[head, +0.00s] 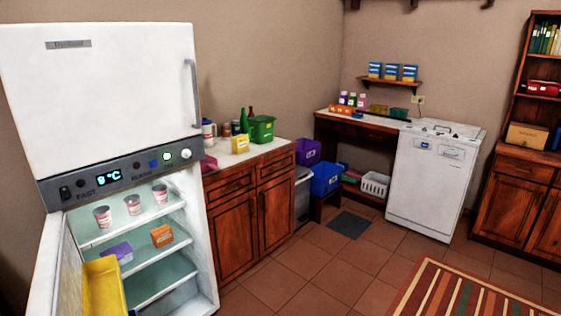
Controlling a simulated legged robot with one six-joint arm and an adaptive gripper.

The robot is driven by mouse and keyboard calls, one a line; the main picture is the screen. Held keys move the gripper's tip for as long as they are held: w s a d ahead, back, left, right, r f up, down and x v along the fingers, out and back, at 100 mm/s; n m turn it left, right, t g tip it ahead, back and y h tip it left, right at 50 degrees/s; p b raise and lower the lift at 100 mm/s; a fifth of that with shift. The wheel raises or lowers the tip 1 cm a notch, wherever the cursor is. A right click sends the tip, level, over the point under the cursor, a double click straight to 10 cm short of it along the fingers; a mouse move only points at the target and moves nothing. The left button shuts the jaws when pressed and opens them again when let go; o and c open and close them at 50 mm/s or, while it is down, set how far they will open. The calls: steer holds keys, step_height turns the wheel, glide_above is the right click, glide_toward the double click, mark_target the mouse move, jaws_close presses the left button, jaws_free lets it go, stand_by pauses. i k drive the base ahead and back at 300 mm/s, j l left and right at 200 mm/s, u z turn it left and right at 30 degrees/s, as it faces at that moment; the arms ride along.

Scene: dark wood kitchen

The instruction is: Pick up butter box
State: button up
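No label reading butter can be made out, so I cannot tell for sure which box is the butter box. A small orange-brown box (161,236) sits on a glass shelf inside the open fridge (120,90). A purple box or tub (118,252) is left of it on the shelf. A small yellow box (240,144) stands on the counter, in front of a green bin. My gripper is not in view.
Several pink-and-white cups (132,204) stand on the upper fridge shelf. A yellow bin (104,287) is at the open fridge door. Wooden cabinets (233,230) adjoin the fridge. The tiled floor (290,275) in front is clear, with a striped rug (455,295) at right.

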mark_target(240, 143)
steer(key=i+l, duration=0.1)
steer(key=i, duration=1.05)
steer(key=i+l, duration=0.15)
steer(key=i, duration=0.4)
steer(key=i+u, duration=0.3)
steer(key=i, duration=0.3)
steer(key=i+u, duration=0.25)
steer(key=i, duration=0.4)
steer(key=i+l+u, duration=0.3)
steer(key=i, duration=0.3)
steer(key=i+l+u, duration=0.1)
steer(key=i+u, duration=0.35)
steer(key=i, duration=0.2)
